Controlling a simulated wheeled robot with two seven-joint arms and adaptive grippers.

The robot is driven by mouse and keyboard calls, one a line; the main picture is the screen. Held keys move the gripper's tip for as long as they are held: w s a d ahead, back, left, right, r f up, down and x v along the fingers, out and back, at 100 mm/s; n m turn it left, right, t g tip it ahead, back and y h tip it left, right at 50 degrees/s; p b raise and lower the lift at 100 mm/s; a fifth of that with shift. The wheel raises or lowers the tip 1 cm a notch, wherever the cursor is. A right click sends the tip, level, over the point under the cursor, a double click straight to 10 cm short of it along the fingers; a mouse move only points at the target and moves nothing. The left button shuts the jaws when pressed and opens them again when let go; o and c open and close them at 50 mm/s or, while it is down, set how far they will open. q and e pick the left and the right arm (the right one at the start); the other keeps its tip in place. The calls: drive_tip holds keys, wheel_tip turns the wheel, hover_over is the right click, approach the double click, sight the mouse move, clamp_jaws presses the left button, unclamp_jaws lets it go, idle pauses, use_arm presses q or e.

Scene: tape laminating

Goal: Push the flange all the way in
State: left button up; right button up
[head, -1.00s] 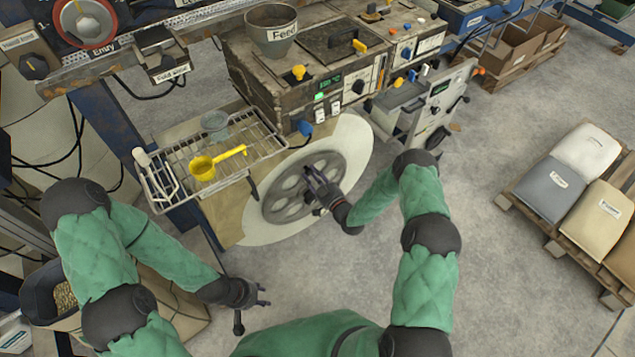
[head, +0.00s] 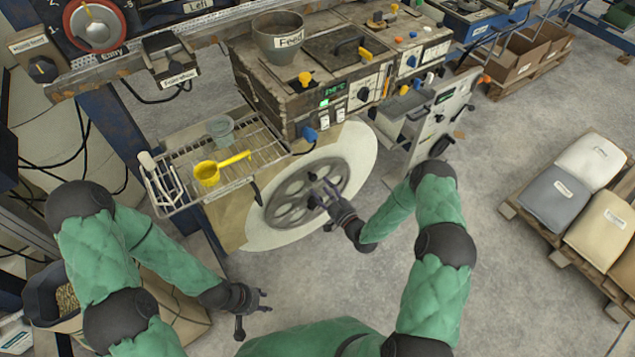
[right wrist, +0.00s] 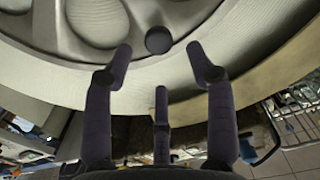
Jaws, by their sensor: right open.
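The flange (head: 284,212) is a grey spoked disc on the front of a large pale roll (head: 359,155), below the machine. My right gripper (head: 322,193) is in front of the flange, near its hub, with its fingers spread and nothing clamped. In the right wrist view the flange (right wrist: 75,60) fills the upper part, and the open fingers (right wrist: 160,70) point at it. A dark round knob (right wrist: 158,40) shows between the fingertips; I cannot tell whether they touch the disc. How deep the flange sits is unclear. My left gripper (head: 262,302) is open and empty, low and left of the roll.
The machine with a feed hopper (head: 278,38) stands behind. Sacks on a pallet (head: 575,180) lie far right; the floor between is clear.

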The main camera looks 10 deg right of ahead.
drive_tip(key=v, duration=0.7)
idle(0.4)
drive_tip(key=s+a+f+m+g+h+p, duration=0.1)
drive_tip(key=s+a+f+m+g+h, duration=0.15)
drive_tip(key=s+a+f+g, duration=0.35)
drive_tip(key=s+a+m+g, duration=0.2)
drive_tip(key=s+g, duration=0.3)
drive_tip(key=s, duration=0.4)
drive_tip(key=s+a+r+m+g+p, duration=0.1)
drive_tip(key=s+a+m+g, duration=0.1)
drive_tip(key=s+g, duration=0.3)
drive_tip(key=s, duration=0.4)
drive_tip(key=shift+r+g, duration=0.3)
drive_tip(key=shift+a, duration=0.1)
